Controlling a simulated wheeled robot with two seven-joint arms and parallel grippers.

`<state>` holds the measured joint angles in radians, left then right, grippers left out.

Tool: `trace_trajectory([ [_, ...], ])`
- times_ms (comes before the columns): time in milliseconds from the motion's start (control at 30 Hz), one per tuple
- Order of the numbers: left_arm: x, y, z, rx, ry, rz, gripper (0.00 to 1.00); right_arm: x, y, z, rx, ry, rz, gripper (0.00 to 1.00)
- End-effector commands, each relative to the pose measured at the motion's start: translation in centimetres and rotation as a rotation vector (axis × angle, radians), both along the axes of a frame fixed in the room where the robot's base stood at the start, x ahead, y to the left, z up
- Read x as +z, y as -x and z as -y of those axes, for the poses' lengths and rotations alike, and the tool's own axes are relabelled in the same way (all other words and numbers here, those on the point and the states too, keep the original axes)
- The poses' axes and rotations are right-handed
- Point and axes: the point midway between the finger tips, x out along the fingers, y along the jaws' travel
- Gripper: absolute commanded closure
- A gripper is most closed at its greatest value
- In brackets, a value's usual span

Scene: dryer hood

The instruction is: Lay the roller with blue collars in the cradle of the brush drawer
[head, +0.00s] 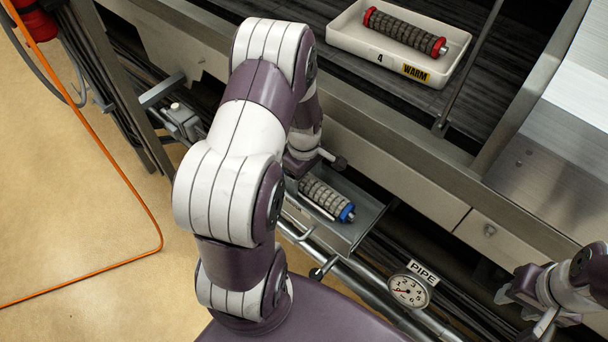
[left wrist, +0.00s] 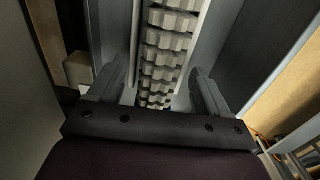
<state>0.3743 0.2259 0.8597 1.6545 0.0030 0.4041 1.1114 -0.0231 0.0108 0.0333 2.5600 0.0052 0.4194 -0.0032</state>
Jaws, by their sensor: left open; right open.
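The roller with blue collars (head: 324,197) lies lengthwise in the open metal brush drawer (head: 368,222), its near blue collar showing and its far end hidden by my left arm. In the left wrist view the ridged grey roller (left wrist: 165,50) runs between pale strips; I cannot tell whether it is fully seated in the cradle. My left gripper (head: 304,168) is above the far end of the roller. Its open fingers (left wrist: 160,88) stand on either side of the roller, apart from it. My right gripper (head: 512,290) is open and empty at the lower right, away from the drawer.
A white tray (head: 340,42) marked 4 and WARM holds a roller with red collars (head: 405,32) on the dark belt. An orange cable (head: 125,187) lies on the open floor at left.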

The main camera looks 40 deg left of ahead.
Motion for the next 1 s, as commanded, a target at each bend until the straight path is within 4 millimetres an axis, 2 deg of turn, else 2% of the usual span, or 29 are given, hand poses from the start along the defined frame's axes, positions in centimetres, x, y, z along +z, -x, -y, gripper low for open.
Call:
trace_trajectory([
  [333,8.5,-0.2,-0.1,0.0,-0.003,0.005,0.22,1.2,0.0,0.0,0.0,0.0,0.0,0.57],
  [433,10.4,-0.1,-0.1,0.0,-0.002,0.004,0.22,1.4,0.0,0.0,0.0,0.0,0.0,0.57],
  [567,11.9,-0.1,0.3,-0.035,-0.002,0.005,0.22,1.5,0.0,0.0,0.0,0.0,0.0,0.57],
  [667,13.4,0.7,3.6,-0.35,-0.011,0.026,0.22,1.5,0.0,0.0,0.0,0.0,0.0,0.57],
  [700,14.0,1.4,5.5,-0.548,-0.02,0.041,0.22,1.5,0.0,0.0,0.0,0.0,0.0,0.57],
  [800,15.1,3.9,9.6,-1.03,-0.048,0.074,0.22,1.4,0.0,0.0,0.0,0.0,0.0,0.57],
  [900,15.4,6.1,11.9,-1.366,-0.074,0.095,0.22,1.4,0.0,0.0,0.0,0.0,0.0,0.57],
  [1000,15.5,7.0,12.7,-1.504,-0.086,0.102,0.22,1.4,0.0,0.0,0.0,0.0,0.0,0.57],
])
